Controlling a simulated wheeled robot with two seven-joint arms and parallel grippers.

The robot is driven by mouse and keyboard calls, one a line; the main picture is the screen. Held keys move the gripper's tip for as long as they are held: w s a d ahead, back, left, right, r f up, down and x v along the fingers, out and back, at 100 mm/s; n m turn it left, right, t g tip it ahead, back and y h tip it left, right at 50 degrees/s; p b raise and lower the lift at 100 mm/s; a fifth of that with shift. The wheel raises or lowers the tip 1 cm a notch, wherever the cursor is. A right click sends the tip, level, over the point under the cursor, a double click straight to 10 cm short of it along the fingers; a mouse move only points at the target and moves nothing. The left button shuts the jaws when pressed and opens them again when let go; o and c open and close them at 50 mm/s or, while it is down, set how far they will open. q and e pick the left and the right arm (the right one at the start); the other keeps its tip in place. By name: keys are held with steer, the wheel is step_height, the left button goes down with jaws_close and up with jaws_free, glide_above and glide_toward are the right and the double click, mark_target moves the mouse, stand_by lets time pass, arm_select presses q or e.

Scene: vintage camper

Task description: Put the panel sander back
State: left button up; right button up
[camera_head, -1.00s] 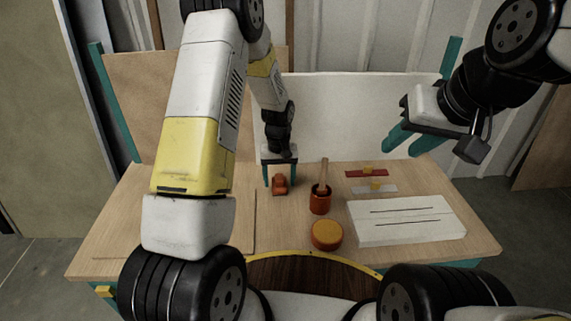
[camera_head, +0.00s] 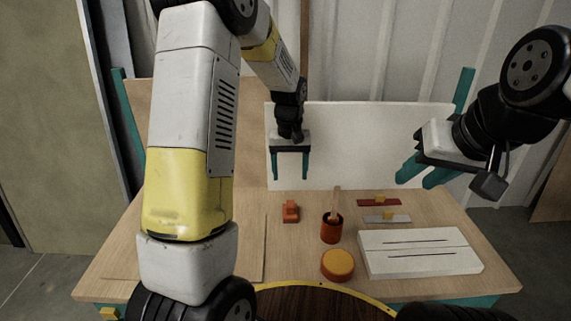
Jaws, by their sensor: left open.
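A small orange-red block-shaped tool (camera_head: 290,211), which looks like the panel sander, stands on the wooden workbench (camera_head: 240,208), left of the orange cup. My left gripper (camera_head: 290,178) has two teal fingers spread apart with nothing between them. It hangs above and behind the tool, clear of it, in front of the white back panel. My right gripper (camera_head: 424,178) is held above the right side of the bench, its teal fingers apart and empty.
An orange cup (camera_head: 331,232) holds a wooden-handled tool. A yellow-topped round tin (camera_head: 338,265), a white slotted board (camera_head: 420,253), a red strip (camera_head: 378,202) and a grey strip (camera_head: 387,218) lie to the right. The bench's left part is mostly bare.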

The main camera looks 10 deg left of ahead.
arm_select(q)
steer(key=s+a+r+m+t+h, duration=0.1)
steer(key=s+a+r+t, duration=0.15)
steer(key=s+r, duration=0.85)
steer(key=s+r+m+t, duration=0.1)
steer(key=s+r, duration=0.3)
steer(key=s, duration=0.2)
steer(key=s+r+t+h, duration=0.1)
steer(key=s+r+t, duration=0.1)
steer(key=s+r, duration=0.2)
steer(key=s, duration=0.3)
steer(key=shift+s+m, duration=0.2)
steer(key=shift+m, duration=0.2)
steer(key=shift+d+t, duration=0.1)
steer(key=shift+t, duration=0.15)
